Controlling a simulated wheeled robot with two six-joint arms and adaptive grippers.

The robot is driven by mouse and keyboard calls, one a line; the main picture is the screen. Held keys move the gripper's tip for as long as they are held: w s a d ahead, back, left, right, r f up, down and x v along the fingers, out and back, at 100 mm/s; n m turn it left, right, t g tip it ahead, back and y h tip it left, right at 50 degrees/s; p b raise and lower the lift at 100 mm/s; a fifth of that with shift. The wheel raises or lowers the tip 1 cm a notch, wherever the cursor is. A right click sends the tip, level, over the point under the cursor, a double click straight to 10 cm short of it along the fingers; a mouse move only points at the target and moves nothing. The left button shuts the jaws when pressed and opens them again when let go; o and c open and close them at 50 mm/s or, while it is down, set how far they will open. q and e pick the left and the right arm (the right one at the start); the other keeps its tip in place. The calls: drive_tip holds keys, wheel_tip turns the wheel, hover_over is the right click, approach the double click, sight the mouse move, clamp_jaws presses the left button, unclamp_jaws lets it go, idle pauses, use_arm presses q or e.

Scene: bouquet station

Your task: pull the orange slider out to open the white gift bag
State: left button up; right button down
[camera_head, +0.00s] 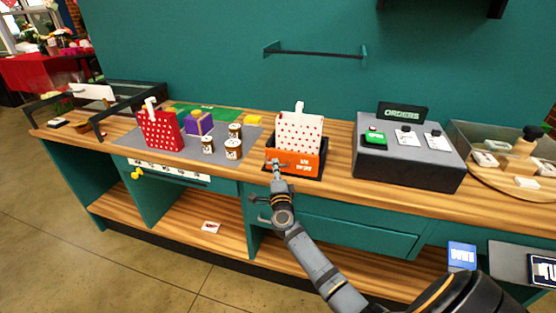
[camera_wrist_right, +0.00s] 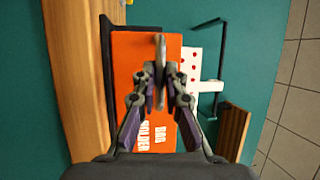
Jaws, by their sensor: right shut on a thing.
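The white gift bag (camera_head: 298,130) with red dots stands upright in a black-edged holder on the counter, a white handle sticking up from its top. The orange slider (camera_head: 304,164) is at the front of this holder and has white lettering. In the right wrist view the slider (camera_wrist_right: 128,78) fills the middle, with part of the dotted bag (camera_wrist_right: 188,58) beside it. My right gripper (camera_head: 276,166) is at the slider's left part, shut on its upright grey handle (camera_wrist_right: 160,45). Whether the bag's mouth is open cannot be told. My left gripper is not in view.
A red dotted bag (camera_head: 162,131), a purple box (camera_head: 198,123) and several jars (camera_head: 233,149) stand on a grey mat to the left. A grey orders box (camera_head: 408,162) is to the right. A wall rail (camera_head: 315,53) is above. Bare counter lies between holder and orders box.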

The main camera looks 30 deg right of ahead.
drive_tip(key=c, duration=1.4)
unclamp_jaws()
drive_tip(key=v, duration=1.2)
drive_tip(key=shift+f, duration=0.1)
drive_tip(key=shift+d, duration=0.1)
